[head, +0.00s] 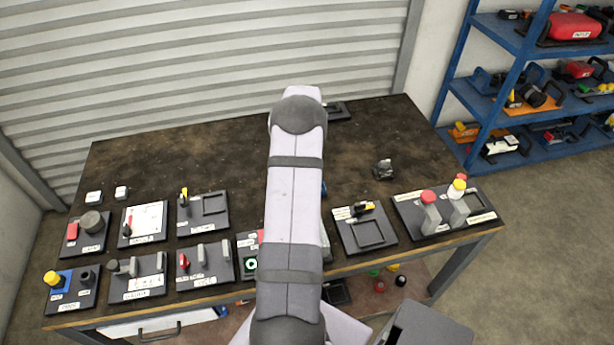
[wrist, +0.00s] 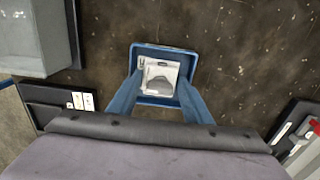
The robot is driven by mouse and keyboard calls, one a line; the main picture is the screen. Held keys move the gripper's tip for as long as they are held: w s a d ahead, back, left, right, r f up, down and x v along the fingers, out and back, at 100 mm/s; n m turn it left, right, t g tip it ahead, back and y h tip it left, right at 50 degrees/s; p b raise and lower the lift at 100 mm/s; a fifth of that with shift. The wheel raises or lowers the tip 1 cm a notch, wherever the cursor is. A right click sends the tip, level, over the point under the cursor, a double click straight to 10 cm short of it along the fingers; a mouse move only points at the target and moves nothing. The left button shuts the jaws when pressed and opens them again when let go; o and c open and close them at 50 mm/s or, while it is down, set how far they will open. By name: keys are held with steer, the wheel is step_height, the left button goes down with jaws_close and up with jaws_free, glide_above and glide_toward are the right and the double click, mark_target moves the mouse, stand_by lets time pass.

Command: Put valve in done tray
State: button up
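My gripper (wrist: 161,88) shows in the wrist view as two blue fingers, spread apart and pointing down at the table. Between and beyond their tips is a small blue-rimmed tray (wrist: 165,48) with a pale square piece (wrist: 160,73) with a grey rounded part in it. I see no contact between the fingers and the piece, and cannot tell whether it is the valve. In the head view my arm hides the gripper and this spot. A small grey metal part (head: 384,170) stands alone on the table's right. I cannot tell which tray is the done tray.
Several labelled black holders line the table's front, among them one with an empty square recess (head: 370,233) and one with red- and yellow-capped bottles (head: 445,212). A dark tray (head: 339,111) lies at the back. The back left of the table (head: 180,160) is clear.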

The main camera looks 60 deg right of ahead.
steer(key=shift+r, duration=0.15)
step_height(320, 180, up, 12)
steer(key=b, duration=0.2)
steer(key=shift+b, duration=0.3)
steer(key=w+a+n, duration=0.3)
steer(key=a+n, duration=0.2)
steer(key=a, duration=0.4)
steer(key=w+a+n, duration=0.3)
steer(key=a+n, duration=0.2)
steer(key=a, duration=0.5)
steer(key=w+a+n, duration=0.3)
steer(key=a+n, duration=0.1)
steer(key=a, duration=0.5)
steer(key=s+a+f+n, duration=0.2)
steer(key=s+a+n, duration=0.4)
steer(key=a, duration=0.2)
steer(key=s+a+f+n, duration=0.1)
steer(key=s+a+n, duration=0.4)
steer(key=a+n, duration=0.2)
steer(key=a, duration=0.2)
steer(key=shift+s+a+f, duration=0.3)
steer(key=shift+s+f, duration=0.05)
